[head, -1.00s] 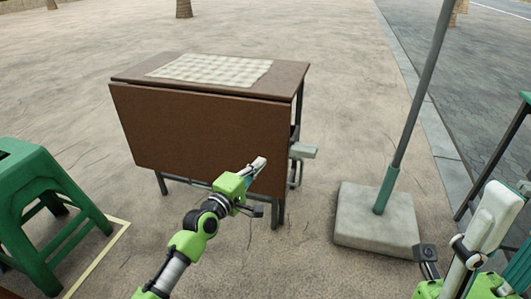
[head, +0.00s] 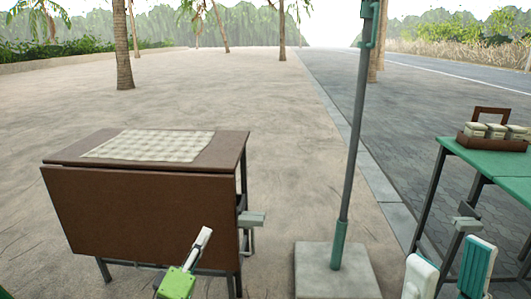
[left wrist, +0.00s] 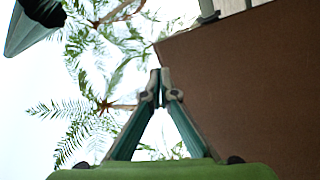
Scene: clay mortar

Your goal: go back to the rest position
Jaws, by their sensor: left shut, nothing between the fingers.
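My left gripper (head: 205,238) is in front of the brown folding table (head: 150,215) in the head view, shut and empty. In the left wrist view its teal fingers (left wrist: 160,80) meet at the tips, with nothing between them and sky and palm fronds behind. The table's brown panel fills the right of that view. I cannot tell the distance between them. My right gripper (head: 450,258) is at the bottom right of the head view. Its white and teal fingers stand apart with nothing seen between them. The rest of it is cut off.
A checked cloth (head: 150,145) lies on the brown table. A grey pole (head: 352,140) rises from a concrete base (head: 330,272) between my grippers. A green table (head: 490,158) at the right holds a brown wooden carrier (head: 490,143) with pale blocks.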

